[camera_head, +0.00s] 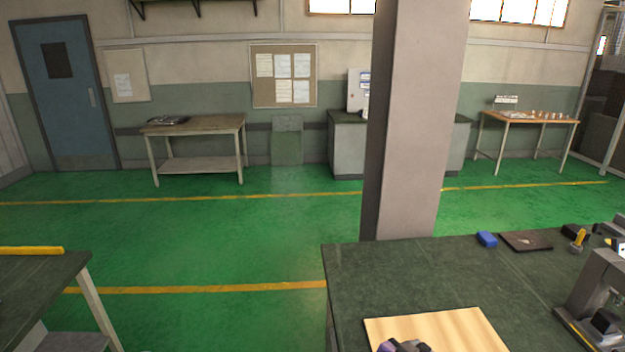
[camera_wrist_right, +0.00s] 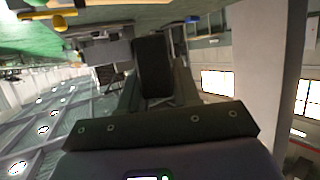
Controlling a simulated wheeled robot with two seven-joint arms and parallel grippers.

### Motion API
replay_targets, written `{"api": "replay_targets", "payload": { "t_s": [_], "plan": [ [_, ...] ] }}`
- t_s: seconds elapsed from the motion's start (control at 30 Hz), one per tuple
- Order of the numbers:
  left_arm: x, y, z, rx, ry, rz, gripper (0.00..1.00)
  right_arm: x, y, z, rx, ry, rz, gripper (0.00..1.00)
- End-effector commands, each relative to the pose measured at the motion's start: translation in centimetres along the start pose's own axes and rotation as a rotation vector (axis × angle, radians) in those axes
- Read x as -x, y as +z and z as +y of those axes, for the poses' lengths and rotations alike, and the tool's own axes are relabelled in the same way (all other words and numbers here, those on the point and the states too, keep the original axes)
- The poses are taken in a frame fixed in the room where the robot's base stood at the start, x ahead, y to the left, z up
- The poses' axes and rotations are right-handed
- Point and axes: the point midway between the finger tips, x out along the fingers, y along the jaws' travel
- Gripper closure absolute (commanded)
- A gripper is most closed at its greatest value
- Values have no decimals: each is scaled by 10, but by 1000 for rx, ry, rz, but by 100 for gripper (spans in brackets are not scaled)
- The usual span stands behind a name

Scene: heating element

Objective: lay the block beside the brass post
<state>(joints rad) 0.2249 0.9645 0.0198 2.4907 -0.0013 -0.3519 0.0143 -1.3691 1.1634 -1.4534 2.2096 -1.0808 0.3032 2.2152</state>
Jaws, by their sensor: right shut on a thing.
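In the right wrist view a dark, flat-sided block (camera_wrist_right: 152,62) stands between the two fingers of my right gripper (camera_wrist_right: 156,90), which is shut on it. That view is tilted, and the block appears clear of any surface. No post is plainly recognisable as brass. A small yellow upright piece (camera_head: 578,238) on the right of the green-topped bench in the head view may be it, but I cannot tell. A purple and dark grey thing (camera_head: 403,346) is cut off at the head view's bottom edge; I cannot tell what it is.
The bench (camera_head: 390,285) carries a pale wooden board (camera_head: 455,330), a blue item (camera_head: 487,239), a dark flat plate (camera_head: 526,241) and a grey metal press-like device (camera_head: 596,295) at right. A pillar (camera_head: 420,120) rises behind the bench. The bench's left part is bare.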

Motion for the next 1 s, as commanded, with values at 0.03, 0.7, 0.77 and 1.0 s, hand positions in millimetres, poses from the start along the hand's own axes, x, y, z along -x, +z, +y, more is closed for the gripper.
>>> {"api": "replay_targets", "payload": {
  "t_s": [0.03,0.7,0.77,1.0],
  "plan": [
    [0,0,0,0,0,0,100,0,3,-2,18,-21,10,100],
    [0,0,0,0,0,0,100,0,51,-56,186,-491,-8,100],
    [0,0,0,0,0,0,100,0,53,-61,200,-533,-9,100],
    [0,0,0,0,0,0,100,2,52,-77,253,-672,-7,100]
  ]
}}
